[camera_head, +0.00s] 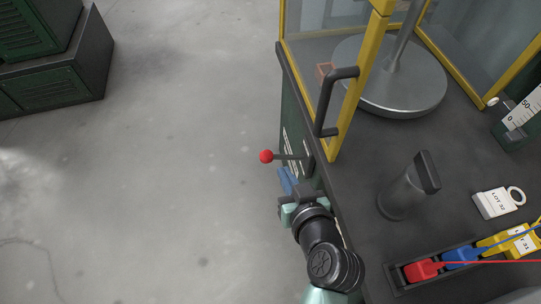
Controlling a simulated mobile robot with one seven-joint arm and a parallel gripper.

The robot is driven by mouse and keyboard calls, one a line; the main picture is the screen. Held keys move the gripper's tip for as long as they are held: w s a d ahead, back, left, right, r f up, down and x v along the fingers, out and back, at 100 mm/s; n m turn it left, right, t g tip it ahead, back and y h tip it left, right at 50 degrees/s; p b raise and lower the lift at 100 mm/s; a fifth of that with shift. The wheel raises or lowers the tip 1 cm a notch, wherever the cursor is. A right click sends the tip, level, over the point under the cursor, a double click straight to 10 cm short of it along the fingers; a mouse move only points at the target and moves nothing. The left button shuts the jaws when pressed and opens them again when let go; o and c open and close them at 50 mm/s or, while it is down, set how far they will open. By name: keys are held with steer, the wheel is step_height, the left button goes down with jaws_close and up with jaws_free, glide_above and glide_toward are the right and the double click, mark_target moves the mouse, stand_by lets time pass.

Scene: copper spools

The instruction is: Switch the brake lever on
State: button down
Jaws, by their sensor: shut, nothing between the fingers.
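The brake lever (288,157) sticks out to the left from the side of the dark machine cabinet, with a red ball knob (266,156) at its free end. It looks about level in this view from above. My gripper (287,178) is shut and empty, just below the lever in the picture, beside the cabinet's side. Its blue fingers point up the picture toward the lever. I cannot tell whether they touch it or how their heights compare. The lever's mount on the cabinet is partly hidden by the cabinet's edge.
A yellow-framed clear guard with a black handle (328,100) stands above the lever, around a grey round plate (410,101). A black-topped post (409,187), a white lot tag (497,203) and red (421,271) and blue plugs are on the top.

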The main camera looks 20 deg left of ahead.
steer(key=b, duration=0.2)
glide_above(264, 161)
steer(key=s+d, duration=0.1)
steer(key=d, duration=0.2)
step_height(264, 161, down, 5)
steer(key=shift+w+a+f+b, duration=0.15)
steer(key=shift+f+b, duration=0.1)
steer(key=shift+f, duration=0.3)
steer(key=shift+s+a+f+b, duration=0.15)
steer(key=shift+f+b, duration=0.1)
steer(key=shift+f, duration=0.3)
steer(key=shift+w+a+f, duration=0.15)
steer(key=shift+w+f, duration=0.05)
steer(key=shift+f, duration=0.35)
steer(key=shift+s+a+f+n+h+b, duration=0.25)
steer(key=shift+a+f+n+b, duration=0.1)
steer(key=shift+f, duration=0.25)
steer(key=shift+s+a+f+n+h+b, duration=0.25)
steer(key=shift+f+b, duration=0.1)
steer(key=shift+f, duration=0.25)
step_height(264, 161, down, 10)
steer(key=a+n+t+h+b, duration=0.1)
steer(key=n+b, duration=0.1)
steer(key=b, duration=0.4)
steer(key=shift+s+t+h, duration=0.3)
steer(key=shift+s+t, duration=0.05)
steer(key=shift+t, duration=0.05)
steer(key=shift+b, duration=0.3)
